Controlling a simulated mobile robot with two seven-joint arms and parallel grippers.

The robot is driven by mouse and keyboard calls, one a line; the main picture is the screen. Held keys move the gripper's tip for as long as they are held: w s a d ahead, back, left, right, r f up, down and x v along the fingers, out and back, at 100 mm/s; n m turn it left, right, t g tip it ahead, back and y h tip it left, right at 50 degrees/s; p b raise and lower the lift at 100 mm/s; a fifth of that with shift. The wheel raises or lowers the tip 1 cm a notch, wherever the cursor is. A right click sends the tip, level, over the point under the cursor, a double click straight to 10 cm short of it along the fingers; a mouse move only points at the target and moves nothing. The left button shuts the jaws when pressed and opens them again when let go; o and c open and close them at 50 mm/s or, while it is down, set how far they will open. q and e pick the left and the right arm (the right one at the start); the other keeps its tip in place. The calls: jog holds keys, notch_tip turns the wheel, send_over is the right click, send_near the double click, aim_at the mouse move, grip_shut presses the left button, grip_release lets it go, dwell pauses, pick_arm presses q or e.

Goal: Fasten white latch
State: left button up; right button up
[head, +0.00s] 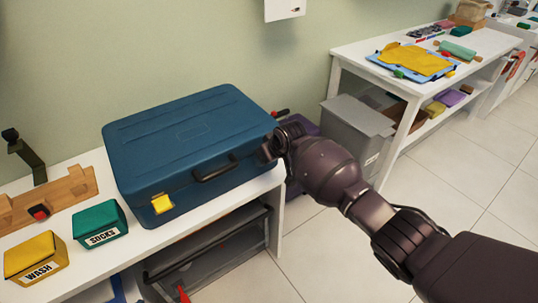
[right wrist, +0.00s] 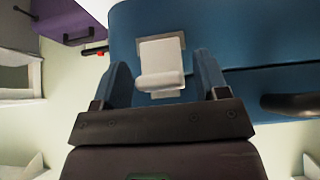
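A closed blue suitcase (head: 185,135) lies on a white bench, with a black handle (head: 215,168) on its front. A yellow latch (head: 162,203) sits on the front near the left corner. The white latch (right wrist: 161,66) shows in the right wrist view, on the suitcase's front; I cannot tell whether it is fastened. In the head view my right gripper hides it. My right gripper (head: 268,148) is at the front right corner of the suitcase. In the right wrist view its fingers (right wrist: 163,80) are apart, one on each side of the white latch. My left gripper is not in view.
A teal SOCKS box (head: 98,218) and a yellow WASH box (head: 36,250) stand left on the white bench (head: 190,232), by a wooden rack (head: 72,190). A grey bin (head: 352,125) and a white shelf table (head: 345,50) stand to the right.

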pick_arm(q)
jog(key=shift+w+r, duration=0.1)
pick_arm(e)
jog(key=shift+r, duration=0.15)
jog(key=shift+s+d+r, duration=0.1)
jog(key=shift+r, duration=0.2)
pick_arm(q)
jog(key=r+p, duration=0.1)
jog(key=p, duration=0.1)
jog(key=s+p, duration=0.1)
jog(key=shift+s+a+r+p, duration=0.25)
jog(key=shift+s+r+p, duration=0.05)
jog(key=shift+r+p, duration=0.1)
pick_arm(e)
jog(key=v, duration=1)
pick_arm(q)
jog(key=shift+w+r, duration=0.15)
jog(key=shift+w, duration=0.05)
